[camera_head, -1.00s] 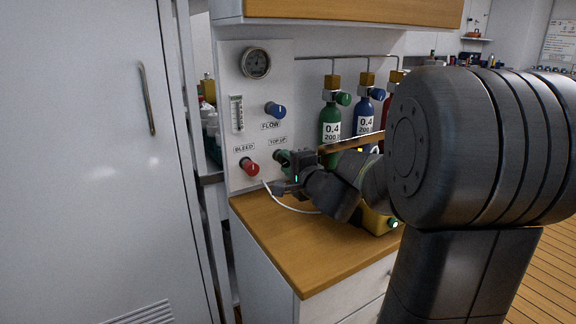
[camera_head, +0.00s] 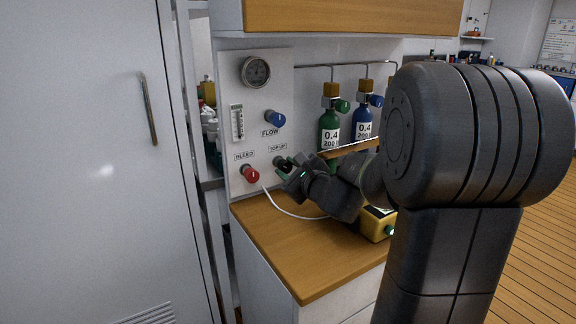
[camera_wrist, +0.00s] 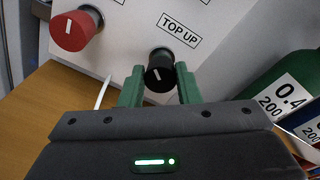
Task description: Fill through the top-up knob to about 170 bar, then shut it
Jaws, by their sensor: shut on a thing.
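The black top-up knob (camera_wrist: 159,76) sits on the white panel (camera_head: 283,95) under its TOP UP label, its white mark showing in the wrist view. My gripper (camera_wrist: 159,71) has its green fingers on either side of this knob and is shut on it. The gripper (camera_head: 284,164) also shows at the panel in the head view, hiding part of the knob. The round pressure gauge (camera_head: 256,72) is at the panel's top; its needle is too small to read.
The red bleed knob (camera_head: 249,173) is left of the gripper, and the blue flow knob (camera_head: 275,119) is above. A flow tube (camera_head: 237,122) is at left. Green (camera_head: 329,130) and blue (camera_head: 362,122) cylinders stand to the right. A yellow box (camera_head: 375,224) sits on the wooden counter (camera_head: 290,252).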

